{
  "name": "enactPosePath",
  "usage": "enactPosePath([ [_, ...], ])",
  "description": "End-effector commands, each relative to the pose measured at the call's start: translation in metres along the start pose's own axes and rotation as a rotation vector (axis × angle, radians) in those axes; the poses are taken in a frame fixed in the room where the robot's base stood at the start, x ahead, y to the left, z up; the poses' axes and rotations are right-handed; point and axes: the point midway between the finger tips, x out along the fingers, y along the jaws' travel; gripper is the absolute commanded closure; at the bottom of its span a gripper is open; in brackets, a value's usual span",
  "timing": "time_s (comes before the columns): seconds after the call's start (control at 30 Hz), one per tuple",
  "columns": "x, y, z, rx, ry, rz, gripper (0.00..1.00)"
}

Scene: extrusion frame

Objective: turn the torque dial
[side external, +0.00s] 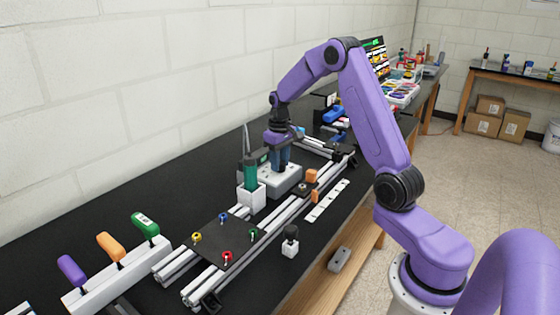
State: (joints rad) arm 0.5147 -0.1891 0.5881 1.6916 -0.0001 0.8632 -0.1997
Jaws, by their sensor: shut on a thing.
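My gripper (281,166) points straight down over a grey box (287,184) on the black bench, beside the extrusion frame. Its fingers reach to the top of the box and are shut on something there. The torque dial itself is hidden by the fingers, so I cannot see its setting; what I hold appears to be this dial. A green and dark driver (253,170) stands upright in a white holder (251,196) just left of the box.
The aluminium extrusion frame (262,226) runs in front of the box, with a dark plate (221,242) carrying coloured knobs. Purple, orange and green handles stand in a white rack (110,277) at front left. A small dark-topped white block (290,245) stands near the bench's front edge.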

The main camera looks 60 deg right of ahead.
Motion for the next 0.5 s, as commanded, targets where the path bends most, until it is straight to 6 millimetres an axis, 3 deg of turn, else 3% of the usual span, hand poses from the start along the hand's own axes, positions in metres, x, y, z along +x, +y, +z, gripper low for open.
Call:
enactPosePath([
  [0.5,-0.0019,-0.0011,-0.0014,-0.376,0.007,0.003,0.95],
])
